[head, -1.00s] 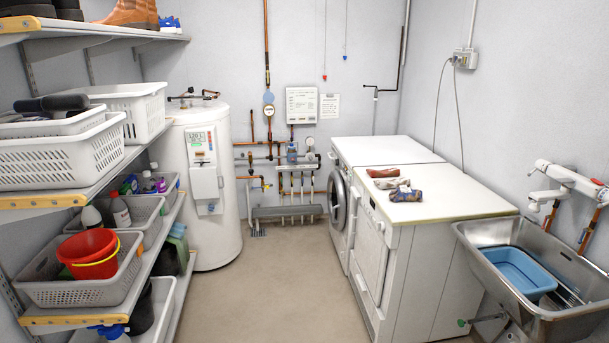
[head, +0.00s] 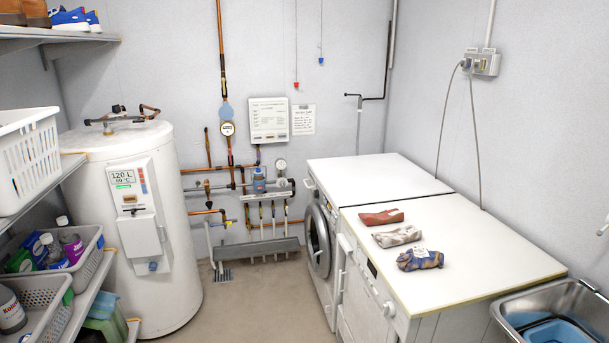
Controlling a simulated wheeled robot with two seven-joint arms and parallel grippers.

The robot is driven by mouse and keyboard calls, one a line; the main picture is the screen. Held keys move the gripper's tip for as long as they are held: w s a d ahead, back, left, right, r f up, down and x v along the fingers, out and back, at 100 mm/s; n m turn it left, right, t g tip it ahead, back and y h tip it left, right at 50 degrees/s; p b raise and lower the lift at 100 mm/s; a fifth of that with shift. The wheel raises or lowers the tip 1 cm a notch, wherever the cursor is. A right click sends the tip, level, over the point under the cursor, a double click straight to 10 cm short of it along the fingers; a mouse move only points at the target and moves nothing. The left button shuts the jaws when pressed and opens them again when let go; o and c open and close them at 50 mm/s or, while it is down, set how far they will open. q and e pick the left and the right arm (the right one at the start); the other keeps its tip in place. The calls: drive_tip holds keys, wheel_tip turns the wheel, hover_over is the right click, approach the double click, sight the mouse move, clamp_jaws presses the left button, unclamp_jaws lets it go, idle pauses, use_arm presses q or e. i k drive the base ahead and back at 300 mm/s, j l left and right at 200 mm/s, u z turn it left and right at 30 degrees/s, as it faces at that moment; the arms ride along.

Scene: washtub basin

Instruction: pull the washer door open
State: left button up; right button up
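The white washer (head: 372,175) stands against the back right wall, beyond a nearer white appliance. Its round door (head: 319,241), with a grey rim and dark glass, is on its left-facing front and is seen at a steep angle. The door looks closed against the front. Neither of my grippers shows in the head view, and nothing touches the door.
The nearer white appliance (head: 470,240) carries several rolled cloths (head: 420,259) on its top. A metal sink (head: 575,300) is at right front. A white water heater (head: 140,230) and shelves with baskets (head: 28,155) line the left. The floor (head: 255,300) between is clear.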

sight(315, 240)
drive_tip(key=i+z, duration=0.1)
drive_tip(key=i, duration=1)
drive_tip(key=i+j+z, duration=0.25)
drive_tip(key=i+j, duration=0.2)
drive_tip(key=j, duration=0.15)
